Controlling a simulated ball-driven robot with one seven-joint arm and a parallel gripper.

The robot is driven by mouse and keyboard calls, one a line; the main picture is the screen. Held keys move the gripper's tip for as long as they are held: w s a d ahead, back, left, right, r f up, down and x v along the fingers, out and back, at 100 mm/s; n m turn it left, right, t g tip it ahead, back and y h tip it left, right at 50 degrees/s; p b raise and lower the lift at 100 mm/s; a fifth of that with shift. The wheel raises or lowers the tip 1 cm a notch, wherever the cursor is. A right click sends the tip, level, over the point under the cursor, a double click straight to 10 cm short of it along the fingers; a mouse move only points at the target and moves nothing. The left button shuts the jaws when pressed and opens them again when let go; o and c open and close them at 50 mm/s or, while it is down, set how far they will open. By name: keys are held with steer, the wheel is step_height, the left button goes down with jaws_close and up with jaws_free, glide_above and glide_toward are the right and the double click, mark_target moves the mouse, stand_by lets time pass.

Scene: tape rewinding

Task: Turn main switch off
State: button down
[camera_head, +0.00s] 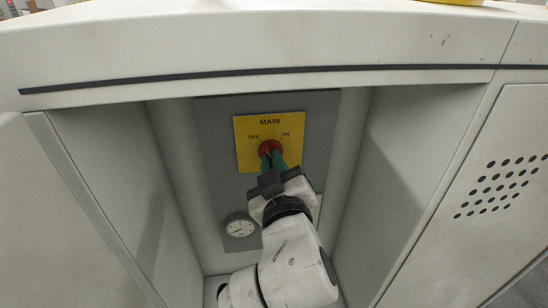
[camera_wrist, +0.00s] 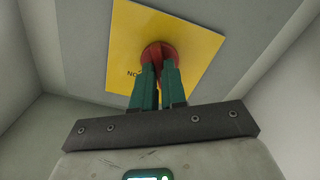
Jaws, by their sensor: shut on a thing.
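The red main switch (camera_head: 270,147) is a round knob on a yellow plate (camera_head: 244,128) marked MAIN, with OFF at the upper left and ON at the upper right. The plate is on a grey panel at the back of an open cabinet. My gripper (camera_head: 271,155) reaches up from below, and its green fingers are shut on the knob. In the wrist view, the fingers (camera_wrist: 158,70) meet the red knob (camera_wrist: 159,51) on the yellow plate (camera_wrist: 190,25). The fingers cover part of the knob, so I cannot tell which mark it points to.
A round white gauge (camera_head: 240,226) is on the panel, left of my arm. Cabinet side walls (camera_head: 415,140) stand close on both sides. An open door (camera_head: 60,220) is at the left, and a perforated panel (camera_head: 490,190) is at the right.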

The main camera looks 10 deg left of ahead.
steer(key=shift+n+p, duration=0.5)
steer(key=shift+n, duration=0.6)
steer(key=c, duration=1.2)
jaws_free()
steer(key=shift+s, duration=0.1)
steer(key=b+v, duration=0.2)
steer(key=v, duration=0.8)
steer(key=shift+s, duration=0.35)
